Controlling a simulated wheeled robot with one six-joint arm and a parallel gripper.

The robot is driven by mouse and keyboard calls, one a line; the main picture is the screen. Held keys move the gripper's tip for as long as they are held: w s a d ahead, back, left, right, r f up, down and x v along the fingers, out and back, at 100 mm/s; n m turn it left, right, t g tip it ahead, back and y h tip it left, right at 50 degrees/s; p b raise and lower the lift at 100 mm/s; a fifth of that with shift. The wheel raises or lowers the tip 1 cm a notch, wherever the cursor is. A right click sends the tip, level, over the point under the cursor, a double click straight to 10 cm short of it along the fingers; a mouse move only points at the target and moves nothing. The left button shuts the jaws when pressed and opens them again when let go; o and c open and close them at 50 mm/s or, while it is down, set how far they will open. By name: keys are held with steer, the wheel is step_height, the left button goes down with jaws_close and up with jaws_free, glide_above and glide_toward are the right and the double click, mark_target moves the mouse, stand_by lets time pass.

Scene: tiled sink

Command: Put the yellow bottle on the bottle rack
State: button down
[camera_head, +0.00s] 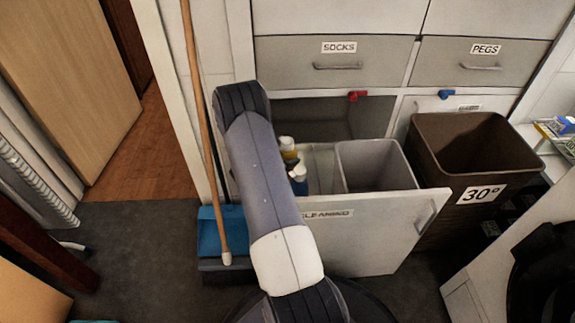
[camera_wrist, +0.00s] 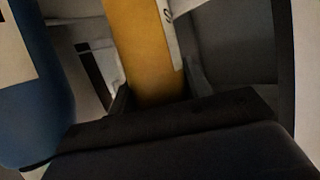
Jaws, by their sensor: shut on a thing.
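The yellow bottle (camera_wrist: 145,50) stands between the two dark fingers of my gripper (camera_wrist: 158,90) in the wrist view, and the gripper is shut on it. In the head view a yellow bottle with a pale cap (camera_head: 288,152) shows just right of my arm, inside the pulled-out drawer. A blue bottle (camera_head: 299,180) stands close by in the drawer; a large blue bottle also shows at the left of the wrist view (camera_wrist: 35,100). I cannot make out a bottle rack for certain.
The open drawer (camera_head: 375,235) holds a grey bin (camera_head: 372,165) on its right side. A brown basket marked 30° (camera_head: 455,190) stands right of it. A broom (camera_head: 205,130) and blue dustpan (camera_head: 222,230) stand at the left. Closed drawers are above.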

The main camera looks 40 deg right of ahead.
steer(key=shift+f, duration=0.95)
steer(key=shift+f, duration=0.1)
steer(key=shift+f+b, duration=0.15)
steer(key=shift+b, duration=0.2)
steer(key=c, duration=0.7)
jaws_free()
steer(key=shift+r, duration=0.2)
steer(key=p+v, duration=0.3)
steer(key=v, duration=0.9)
steer(key=shift+r+p, duration=0.1)
steer(key=shift+p, duration=0.2)
